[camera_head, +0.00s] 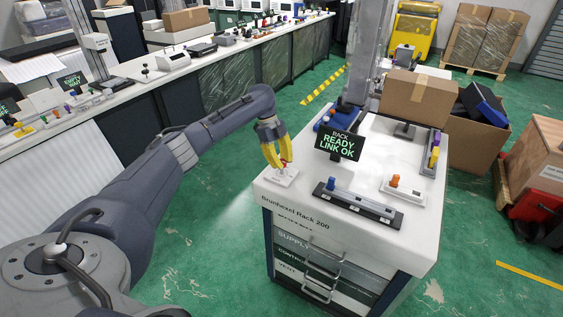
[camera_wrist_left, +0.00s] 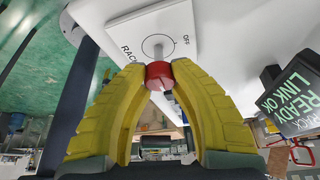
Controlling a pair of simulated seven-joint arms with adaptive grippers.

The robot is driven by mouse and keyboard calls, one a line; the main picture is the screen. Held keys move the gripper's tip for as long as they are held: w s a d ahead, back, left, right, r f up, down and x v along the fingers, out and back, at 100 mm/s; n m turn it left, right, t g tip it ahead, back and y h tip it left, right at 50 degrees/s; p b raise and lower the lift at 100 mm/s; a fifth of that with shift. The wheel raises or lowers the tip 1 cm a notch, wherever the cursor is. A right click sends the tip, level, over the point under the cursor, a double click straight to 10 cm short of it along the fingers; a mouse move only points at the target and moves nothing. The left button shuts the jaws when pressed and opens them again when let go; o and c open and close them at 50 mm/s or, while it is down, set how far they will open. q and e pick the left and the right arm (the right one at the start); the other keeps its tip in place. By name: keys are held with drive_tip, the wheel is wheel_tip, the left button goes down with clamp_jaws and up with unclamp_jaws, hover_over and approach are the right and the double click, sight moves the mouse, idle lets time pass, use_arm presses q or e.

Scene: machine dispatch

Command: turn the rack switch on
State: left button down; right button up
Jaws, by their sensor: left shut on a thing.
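The rack switch is a white plate (camera_head: 277,177) on the near left corner of the white rack top (camera_head: 300,195). In the left wrist view its plate (camera_wrist_left: 181,22) bears the words "OFF" and "RACK" beside a drawn circle. Its red knob (camera_wrist_left: 159,74) sits between my yellow fingertips. My left gripper (camera_head: 282,163) is shut on this knob; it also shows in the left wrist view (camera_wrist_left: 158,76). Which way the switch is set I cannot tell. The dark display (camera_head: 340,145) reads "RACK READY LINK OK". My right gripper is not in view.
Close to the switch, on its right, stand the display and a dark rail (camera_head: 357,202) with a blue knob. A small white block with an orange knob (camera_head: 394,181) lies farther right. A cardboard box (camera_head: 416,97) stands at the back. Green floor lies left of the rack.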

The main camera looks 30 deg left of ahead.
use_arm(q)
drive_tip(key=shift+d, duration=0.25)
drive_tip(key=c, duration=1)
unclamp_jaws()
drive_tip(key=shift+a, duration=0.15)
drive_tip(key=v, duration=1.2)
drive_tip(key=shift+w, duration=0.1)
drive_tip(key=shift+f, duration=0.1)
